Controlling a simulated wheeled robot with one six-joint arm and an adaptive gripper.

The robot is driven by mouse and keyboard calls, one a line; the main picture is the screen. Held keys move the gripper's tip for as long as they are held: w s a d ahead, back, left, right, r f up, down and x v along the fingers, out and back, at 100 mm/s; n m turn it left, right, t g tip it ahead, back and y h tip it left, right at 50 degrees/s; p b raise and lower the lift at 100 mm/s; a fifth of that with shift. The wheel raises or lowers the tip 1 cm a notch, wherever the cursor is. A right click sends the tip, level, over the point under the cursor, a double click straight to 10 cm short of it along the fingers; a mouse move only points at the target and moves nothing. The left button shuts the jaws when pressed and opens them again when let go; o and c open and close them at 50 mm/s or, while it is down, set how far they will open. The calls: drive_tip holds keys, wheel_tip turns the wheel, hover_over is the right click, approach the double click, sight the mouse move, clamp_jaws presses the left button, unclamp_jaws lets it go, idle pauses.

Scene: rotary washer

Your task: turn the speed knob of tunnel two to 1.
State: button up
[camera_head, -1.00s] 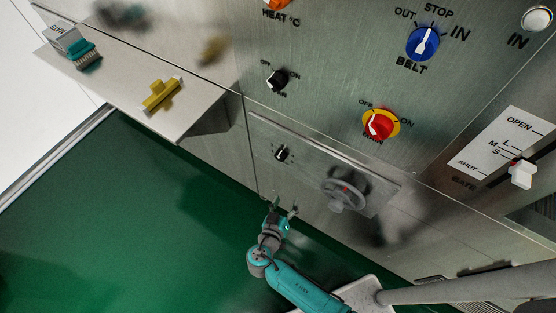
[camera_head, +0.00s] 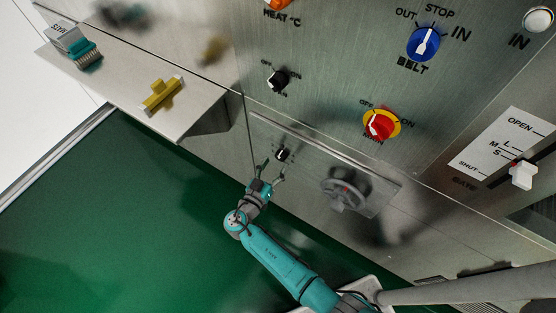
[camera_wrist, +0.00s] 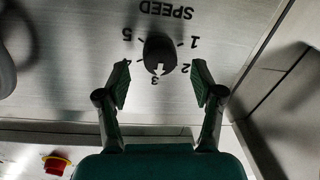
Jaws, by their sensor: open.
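The black speed knob (camera_wrist: 160,52) is on a metal panel in the wrist view, under the upside-down word SPEED. Its white pointer is at about 3. The marks 1 and 2 are on its right in this view, and 5 is on its left. The knob also shows in the head view (camera_head: 282,155) as a small black knob on the lower plate. My gripper (camera_wrist: 160,84) is open, its two fingers apart on either side of the knob's lower part. In the head view my gripper (camera_head: 273,173) is just below the knob. I cannot tell whether a finger touches it.
A grey handwheel (camera_head: 343,194) stands out right of the knob. Above are a black fan knob (camera_head: 277,80), a red main switch (camera_head: 380,125) and a blue belt knob (camera_head: 423,43). A shelf (camera_head: 205,103) holds a yellow piece (camera_head: 161,95) and a brush (camera_head: 75,46).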

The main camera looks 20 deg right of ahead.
sight(281, 156)
drive_tip(key=shift+x, duration=1.4)
drive_tip(key=c, duration=1.1)
drive_tip(key=shift+c, duration=0.2)
drive_tip(key=shift+n, duration=0.3)
